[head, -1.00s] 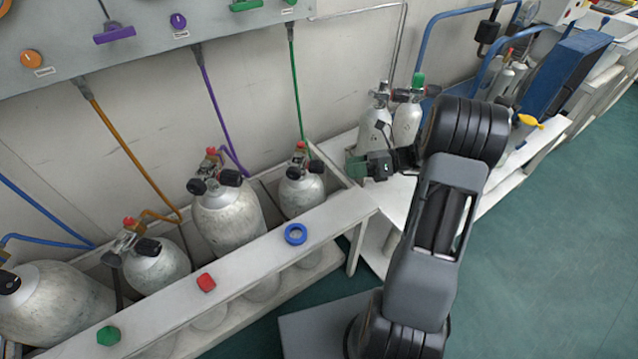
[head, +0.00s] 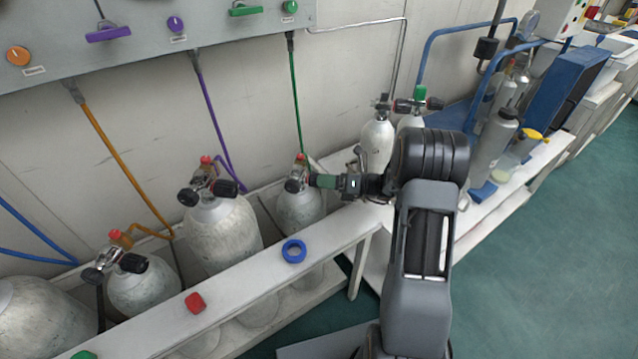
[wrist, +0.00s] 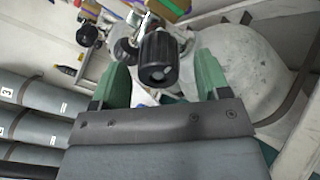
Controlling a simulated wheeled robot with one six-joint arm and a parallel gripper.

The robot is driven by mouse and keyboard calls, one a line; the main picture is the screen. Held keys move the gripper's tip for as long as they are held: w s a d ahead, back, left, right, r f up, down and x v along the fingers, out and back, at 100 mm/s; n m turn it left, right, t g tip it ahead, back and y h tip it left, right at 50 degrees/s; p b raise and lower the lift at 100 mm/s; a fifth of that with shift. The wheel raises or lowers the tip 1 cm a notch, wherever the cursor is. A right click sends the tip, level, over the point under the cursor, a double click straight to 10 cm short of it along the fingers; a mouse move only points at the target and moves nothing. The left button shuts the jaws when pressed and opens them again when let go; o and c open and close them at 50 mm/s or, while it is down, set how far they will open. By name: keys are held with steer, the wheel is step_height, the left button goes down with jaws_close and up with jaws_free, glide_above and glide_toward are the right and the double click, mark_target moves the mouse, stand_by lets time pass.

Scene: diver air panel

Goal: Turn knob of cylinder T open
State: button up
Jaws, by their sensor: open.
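A pale grey cylinder (head: 299,212) stands in the rack under the green hose, with a small valve on top. No letter T is readable on it. My gripper (head: 322,181) reaches its valve from the right in the head view. In the wrist view, a black ribbed knob (wrist: 158,60) on a metal valve faces me, with the cylinder body (wrist: 255,70) behind it. My gripper (wrist: 162,72) is open, with one green finger on each side of the knob. Whether the fingers touch it cannot be told. In the head view the gripper hides this knob.
More cylinders stand to the left, including a larger one (head: 220,232) under the purple hose. The rack's front rail (head: 245,283) carries a blue ring (head: 294,251) and a red cap (head: 195,302). Two cylinders stand close behind my arm, one at its left (head: 377,145).

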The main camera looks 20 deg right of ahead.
steer(key=shift+x, duration=1.1)
steer(key=c, duration=0.9)
